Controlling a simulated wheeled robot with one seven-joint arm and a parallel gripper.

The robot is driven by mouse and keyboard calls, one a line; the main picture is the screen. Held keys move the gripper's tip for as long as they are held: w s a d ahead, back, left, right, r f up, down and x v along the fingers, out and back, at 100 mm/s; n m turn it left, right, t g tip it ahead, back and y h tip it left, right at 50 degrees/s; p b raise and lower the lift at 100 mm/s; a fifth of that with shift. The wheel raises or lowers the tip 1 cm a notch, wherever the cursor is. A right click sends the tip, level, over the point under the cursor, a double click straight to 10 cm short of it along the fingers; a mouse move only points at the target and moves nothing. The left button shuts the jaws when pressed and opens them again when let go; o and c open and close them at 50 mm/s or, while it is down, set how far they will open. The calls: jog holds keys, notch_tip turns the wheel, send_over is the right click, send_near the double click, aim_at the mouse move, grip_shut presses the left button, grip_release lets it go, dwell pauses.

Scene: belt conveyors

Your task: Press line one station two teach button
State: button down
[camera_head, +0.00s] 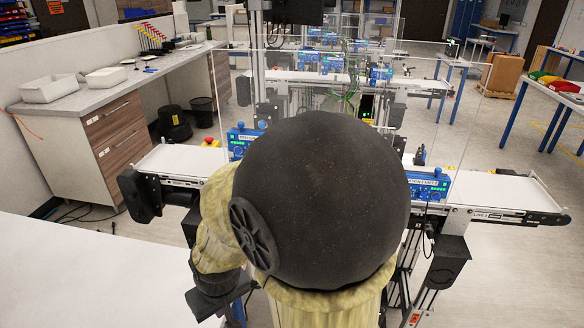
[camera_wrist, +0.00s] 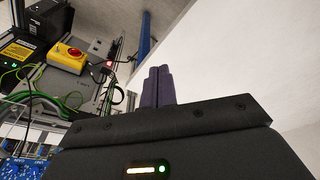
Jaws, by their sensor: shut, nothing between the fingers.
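The near conveyor (camera_head: 530,190), with a "LINE 1" label near its right end, crosses the head view behind my arm. A blue control panel (camera_head: 240,142) stands on its left part and another blue panel (camera_head: 428,186) on its right part. Their labels and the teach button are too small to read. In the wrist view, part of a blue panel (camera_wrist: 25,170) shows at the lower left corner. My gripper (camera_wrist: 158,72) is shut and empty, its fingers apart from the panel. In the head view, my arm hides the gripper and the conveyor's middle.
A yellow box with a red button (camera_wrist: 68,55) sits among cables at the wrist view's upper left. A similar red button (camera_head: 211,142) stands by the left panel. A white surface (camera_head: 80,275) fills the lower left. Clear panes rise behind the conveyor. A counter (camera_head: 110,92) stands left.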

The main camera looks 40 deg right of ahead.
jog(key=w+d+r+n+t+h+p, duration=0.3)
jog(key=w+d+t+p, duration=0.35)
jog(key=w+d, duration=1.05)
jog(key=s+d+r+n+t+y+p, duration=0.1)
jog(key=d+n+t, duration=0.5)
jog(key=d, duration=0.7)
jog(key=s+r+t+p, duration=0.1)
jog(key=t+p, duration=0.1)
jog(key=shift+d+r+y+p, duration=0.2)
jog(key=shift+d+y+p, duration=0.1)
jog(key=shift+y, duration=0.1)
jog(key=w+d, duration=0.5)
jog(key=d, duration=0.1)
jog(key=shift+w+d+p, duration=0.3)
jog(key=shift+d+p, duration=0.05)
jog(key=shift+p, duration=0.1)
